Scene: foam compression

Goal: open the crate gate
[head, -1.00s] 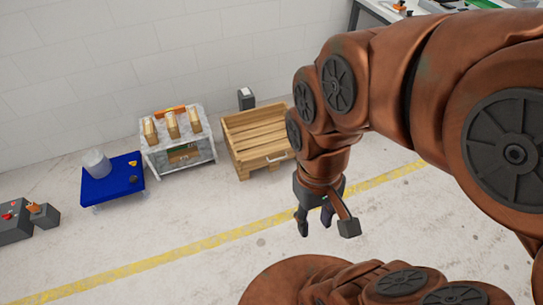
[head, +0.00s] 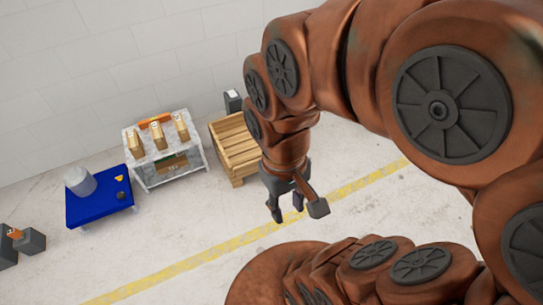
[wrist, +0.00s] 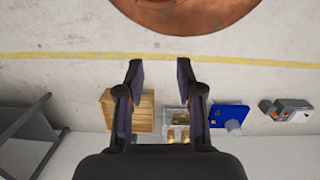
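The wooden crate (head: 233,146) stands on the floor against the back wall in the head view, its right part hidden behind my arm. It also shows in the wrist view (wrist: 144,112), partly behind the left finger. The crate's gate and handle are not visible now in the head view. My gripper (head: 287,214) hangs in the air on the near side of the crate, pointing down and apart from it. Its fingers (wrist: 160,78) are spread, with only floor showing between the tips. It holds nothing.
A grey-white table (head: 197,148) with several boxes stands left of the crate. Farther left are a blue cart (head: 82,208) with a grey cylinder and a grey box (head: 32,242). A dark post (head: 233,101) stands behind the crate. The floor around the yellow line (head: 205,257) is clear.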

